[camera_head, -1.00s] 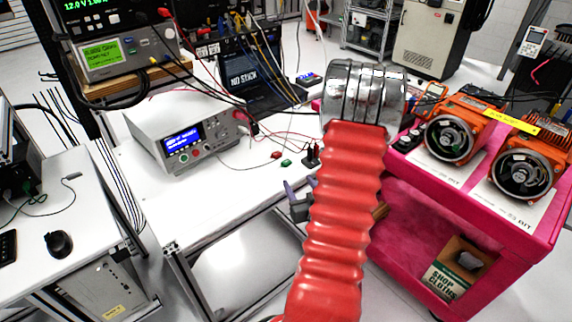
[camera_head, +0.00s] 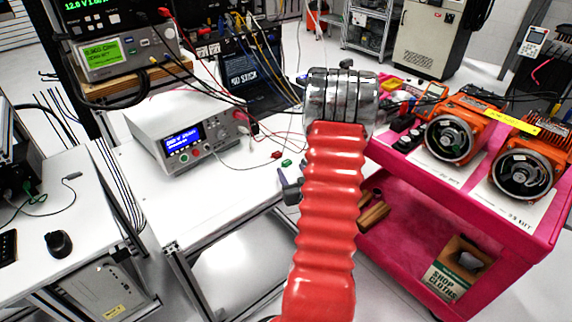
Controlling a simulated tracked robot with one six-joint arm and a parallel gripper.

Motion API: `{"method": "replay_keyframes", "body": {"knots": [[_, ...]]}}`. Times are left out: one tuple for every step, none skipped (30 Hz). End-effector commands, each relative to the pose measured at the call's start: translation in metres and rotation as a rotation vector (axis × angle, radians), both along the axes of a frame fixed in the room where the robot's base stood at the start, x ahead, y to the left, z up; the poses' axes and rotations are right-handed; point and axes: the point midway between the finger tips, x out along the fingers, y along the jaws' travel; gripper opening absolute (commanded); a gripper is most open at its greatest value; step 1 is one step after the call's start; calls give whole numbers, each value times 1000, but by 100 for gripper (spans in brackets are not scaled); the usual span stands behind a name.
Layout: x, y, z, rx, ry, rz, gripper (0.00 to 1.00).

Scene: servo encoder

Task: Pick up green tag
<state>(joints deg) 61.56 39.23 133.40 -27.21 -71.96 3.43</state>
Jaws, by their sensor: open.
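A small green piece (camera_head: 286,163), which may be the green tag, lies near the right edge of the white bench. It is too small to make out any lettering. My red ribbed arm rises through the middle of the view to a silver joint. Part of my gripper (camera_head: 290,188) shows as a dark grey shape left of the red sleeve, just below the green piece in the picture. The rest is hidden behind the sleeve. The gripper is open, and I see nothing held. I cannot tell its distance from the green piece.
A white bench instrument (camera_head: 185,135) stands left on the white bench (camera_head: 190,205), with thin leads crossing the top. A pink cart (camera_head: 470,180) at right carries orange motors (camera_head: 455,125). A brown piece (camera_head: 373,215) shows beside my arm.

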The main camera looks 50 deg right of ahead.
Motion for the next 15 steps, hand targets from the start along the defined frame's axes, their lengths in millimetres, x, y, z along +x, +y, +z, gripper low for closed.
{"method": "replay_keyframes", "body": {"knots": [[4, -3, -1, 0, 0, 1, 53], [6, -5, -2, 1, 1, 1, 53], [11, -8, -3, 0, 0, 2, 53], [14, -11, -3, 0, -1, 2, 53], [17, -13, -4, 0, -1, 1, 53], [21, -17, -5, -1, 0, 1, 53], [24, -19, -6, 1, 1, 1, 53], [27, -21, -7, -1, 0, 1, 53], [30, -24, -8, -1, 0, 1, 53], [32, -25, -8, -1, 0, 1, 53], [34, -26, -8, -1, 0, 1, 53], [36, -28, -9, -1, 0, 1, 53], [36, -28, -9, -1, 0, 1, 53], [37, -28, -9, 0, 0, 1, 53], [37, -29, -9, 0, 0, 0, 53]]}}
